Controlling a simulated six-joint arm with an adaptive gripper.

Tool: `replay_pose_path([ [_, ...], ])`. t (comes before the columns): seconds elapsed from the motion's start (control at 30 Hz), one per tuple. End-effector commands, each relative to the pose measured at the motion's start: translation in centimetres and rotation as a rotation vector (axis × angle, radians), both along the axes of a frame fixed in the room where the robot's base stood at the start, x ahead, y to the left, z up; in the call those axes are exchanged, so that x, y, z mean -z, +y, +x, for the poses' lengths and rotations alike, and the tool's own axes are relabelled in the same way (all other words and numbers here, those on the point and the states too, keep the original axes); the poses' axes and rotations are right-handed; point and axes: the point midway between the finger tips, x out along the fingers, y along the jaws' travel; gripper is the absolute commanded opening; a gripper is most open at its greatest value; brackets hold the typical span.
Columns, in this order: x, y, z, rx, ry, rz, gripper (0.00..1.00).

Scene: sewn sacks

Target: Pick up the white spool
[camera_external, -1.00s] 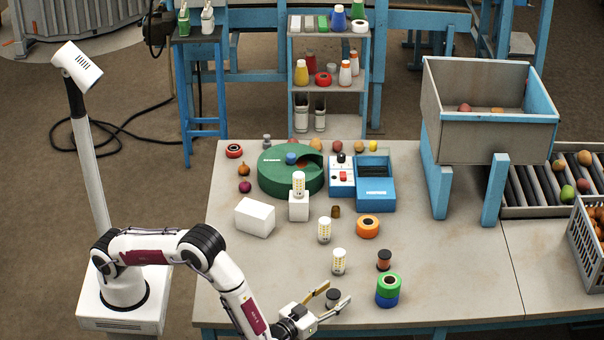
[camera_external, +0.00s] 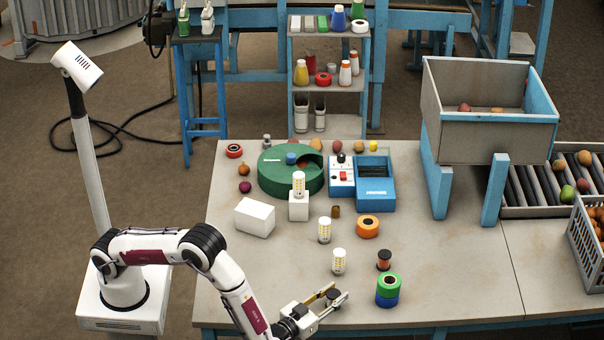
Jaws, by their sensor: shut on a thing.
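The white spool (camera_external: 333,295) is at the near edge of the table, between the fingers of my gripper (camera_external: 332,294). Only its dark end and a small part of its side show; the fingers hide the rest. My gripper reaches in from the lower left and is shut on the spool. I cannot tell whether the spool touches the table.
Green and blue tape rolls (camera_external: 387,290) are stacked just right of my gripper. A dark spool with orange thread (camera_external: 384,260) stands behind them. A white corn bulb (camera_external: 339,261) stands behind my gripper. The table (camera_external: 450,290) is clear to the right.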

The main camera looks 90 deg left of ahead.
Motion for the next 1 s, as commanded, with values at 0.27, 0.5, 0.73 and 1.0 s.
replay_pose_path([
  [0.27,-0.6,0.0,0.0,0.0,-0.001,0.0,0.09],
  [0.5,-2.5,0.0,0.0,0.0,-0.003,-0.001,0.09],
  [0.73,-5.4,0.0,0.0,0.0,-0.003,-0.001,0.09],
  [1.0,-8.6,0.0,0.0,0.0,-0.003,0.0,0.09],
])
